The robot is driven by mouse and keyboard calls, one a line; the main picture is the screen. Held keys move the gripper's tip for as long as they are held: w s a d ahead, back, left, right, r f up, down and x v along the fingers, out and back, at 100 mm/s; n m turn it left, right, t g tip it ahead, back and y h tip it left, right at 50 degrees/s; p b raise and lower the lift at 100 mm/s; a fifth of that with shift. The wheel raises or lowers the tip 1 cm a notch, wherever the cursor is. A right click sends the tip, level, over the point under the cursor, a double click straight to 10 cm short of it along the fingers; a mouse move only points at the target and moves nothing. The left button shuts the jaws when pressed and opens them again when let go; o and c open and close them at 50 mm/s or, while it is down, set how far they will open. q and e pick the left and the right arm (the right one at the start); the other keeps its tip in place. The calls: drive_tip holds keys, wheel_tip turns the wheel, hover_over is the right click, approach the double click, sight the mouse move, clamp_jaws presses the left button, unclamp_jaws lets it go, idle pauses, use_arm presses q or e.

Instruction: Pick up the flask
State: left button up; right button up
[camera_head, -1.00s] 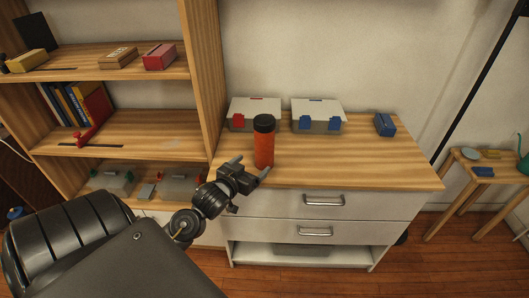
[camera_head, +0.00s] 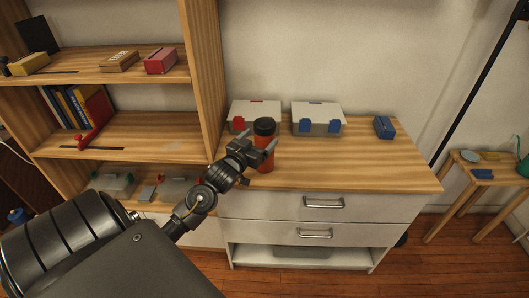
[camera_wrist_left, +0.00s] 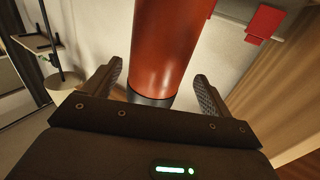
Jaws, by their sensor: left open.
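The flask (camera_head: 265,160) is a red-orange cylinder with a black lid, standing upright on the wooden top of the drawer cabinet, near its left side. In the left wrist view the red flask body (camera_wrist_left: 168,50) stands between the two open fingers (camera_wrist_left: 158,88), with gaps on both sides. My right gripper does not show.
Behind the flask stand a white case with red latches (camera_head: 252,107) and one with blue latches (camera_head: 317,112). A small blue box (camera_head: 384,127) sits further right. A wooden shelf unit (camera_head: 207,70) rises at the left. The cabinet top (camera_head: 350,165) is clear at the front right.

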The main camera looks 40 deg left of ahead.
use_arm(q)
drive_tip(key=w+p, duration=0.1)
drive_tip(key=w, duration=0.4)
drive_tip(key=shift+a, duration=0.2)
drive_tip(key=c, duration=1.6)
